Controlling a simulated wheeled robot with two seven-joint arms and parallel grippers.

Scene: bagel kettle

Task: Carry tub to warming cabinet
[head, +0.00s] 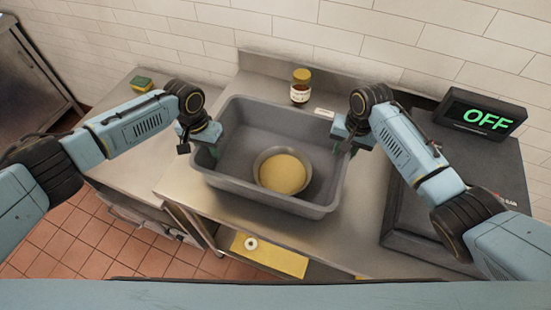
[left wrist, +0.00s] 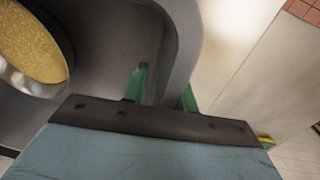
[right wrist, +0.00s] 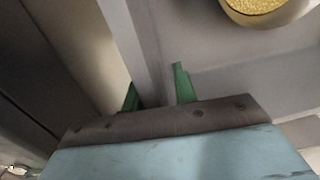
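The grey tub (head: 320,208) rests on the steel counter. A metal bowl (head: 262,186) filled with something yellow and grainy (head: 283,173) stands inside it, towards the front right. My left gripper (head: 206,148) is at the tub's left rim. In the left wrist view its green fingers (left wrist: 163,92) straddle the rim, one inside and one outside. My right gripper (head: 345,145) is at the right rim. In the right wrist view its fingers (right wrist: 157,92) straddle that rim too. Whether either pair clamps the wall is unclear. I cannot make out a warming cabinet for certain.
A jar (head: 300,86) stands behind the tub. A dark scale (head: 398,205) with a display reading OFF (head: 483,115) is on the right. A sponge (head: 141,83) lies on the left counter. A yellow panel (head: 270,255) is below the front edge. Tiled floor (head: 110,245) lies left.

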